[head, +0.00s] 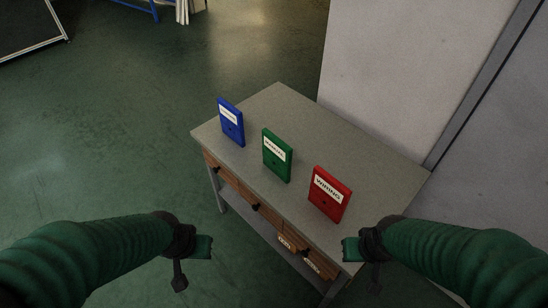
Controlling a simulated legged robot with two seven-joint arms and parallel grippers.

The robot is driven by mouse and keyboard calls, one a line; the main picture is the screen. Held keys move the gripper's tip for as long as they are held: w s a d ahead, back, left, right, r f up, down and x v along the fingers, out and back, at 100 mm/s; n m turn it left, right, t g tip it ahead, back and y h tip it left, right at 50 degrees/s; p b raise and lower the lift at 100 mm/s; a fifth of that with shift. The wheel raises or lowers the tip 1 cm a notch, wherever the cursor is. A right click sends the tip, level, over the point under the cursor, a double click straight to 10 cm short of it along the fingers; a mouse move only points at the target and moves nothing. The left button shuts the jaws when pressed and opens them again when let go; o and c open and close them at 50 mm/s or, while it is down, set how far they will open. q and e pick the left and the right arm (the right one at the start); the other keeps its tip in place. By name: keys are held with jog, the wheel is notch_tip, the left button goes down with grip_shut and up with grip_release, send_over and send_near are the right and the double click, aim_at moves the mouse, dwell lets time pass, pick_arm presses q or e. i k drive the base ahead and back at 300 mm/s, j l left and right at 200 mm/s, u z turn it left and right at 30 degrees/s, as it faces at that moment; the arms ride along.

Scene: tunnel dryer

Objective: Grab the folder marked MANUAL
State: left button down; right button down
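Three upright folders stand in a row on a grey table (278,98). The blue folder (232,128) is farthest and leftmost, and its white label is too small to read. The green folder (276,165) is in the middle; its white label is blurred and may read MANUAL. The red folder (325,205) is nearest, with a label that seems to read WIRING. My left gripper (192,264) is open and empty, left of the table's front. My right gripper (362,264) is open and empty near the table's near right end, below the red folder in the picture. Neither touches a folder.
The table front has wooden drawers (246,197) with dark knobs and a lower shelf. A pale wall panel (400,70) stands behind the table's right side. Green floor (110,140) lies open to the left. A blue-framed item (142,8) is far off.

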aim_at(276, 155)
jog(key=i+j+z, duration=0.3)
jog(key=i+j, duration=0.25)
jog(key=i+j+z, duration=0.15)
jog(key=j, duration=0.2)
jog(key=i+j+z, duration=0.35)
jog(key=j, duration=0.45)
jog(key=i+j+z, duration=0.15)
jog(key=i+j, duration=0.15)
jog(key=j, duration=0.1)
